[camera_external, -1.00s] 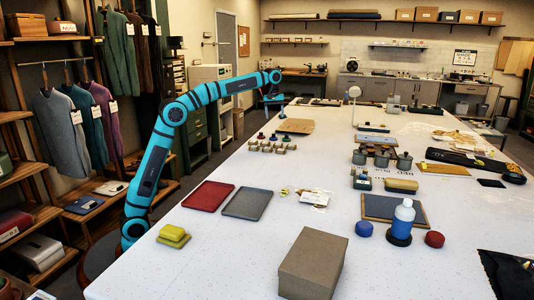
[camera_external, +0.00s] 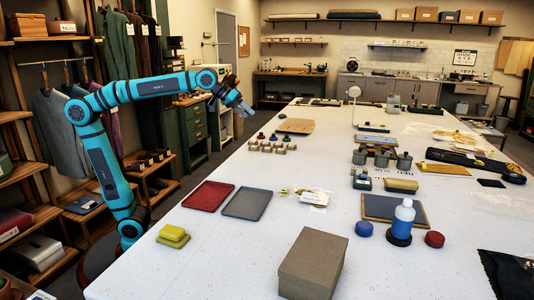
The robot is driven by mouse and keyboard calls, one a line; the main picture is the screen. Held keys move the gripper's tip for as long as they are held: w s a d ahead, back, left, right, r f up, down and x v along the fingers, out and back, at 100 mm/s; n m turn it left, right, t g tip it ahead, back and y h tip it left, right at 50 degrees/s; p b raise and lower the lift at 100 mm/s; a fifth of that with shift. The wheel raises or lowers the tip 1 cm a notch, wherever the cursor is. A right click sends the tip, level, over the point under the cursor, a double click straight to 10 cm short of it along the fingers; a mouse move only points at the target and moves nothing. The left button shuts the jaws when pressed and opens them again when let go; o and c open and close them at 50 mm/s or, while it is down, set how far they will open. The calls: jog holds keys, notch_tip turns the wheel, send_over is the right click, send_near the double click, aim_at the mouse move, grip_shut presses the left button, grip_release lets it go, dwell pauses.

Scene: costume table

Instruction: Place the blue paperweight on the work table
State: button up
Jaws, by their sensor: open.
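A round blue paperweight-like piece (camera_external: 364,229) lies on the large white work table (camera_external: 225,262) in the front right part, left of a bottle on a dark round base. My gripper (camera_external: 243,107) is open and looks empty. It hangs in the air at the left, near the far left edge of the table, well away from the blue piece.
A brown box (camera_external: 313,264) stands at the front. A blue-white bottle (camera_external: 403,217) and a red round piece (camera_external: 434,239) stand to the right. A red tray (camera_external: 209,196) and a grey tray (camera_external: 246,204) lie at the left.

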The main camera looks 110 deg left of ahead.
jog(key=s+d+f+m+t+h, duration=0.1)
jog(key=s+d+f+m+t, duration=0.2)
jog(key=s+d, duration=0.8)
jog(key=s+d+f+m+t+h, duration=0.2)
jog(key=s+d+f+m+t, duration=0.2)
jog(key=s+d+m, duration=0.3)
jog(key=s+d+t, duration=0.1)
jog(key=s+d, duration=0.3)
jog(key=shift+d+t+h, duration=0.3)
jog(key=shift+d+t, duration=0.05)
jog(key=shift+t, duration=0.05)
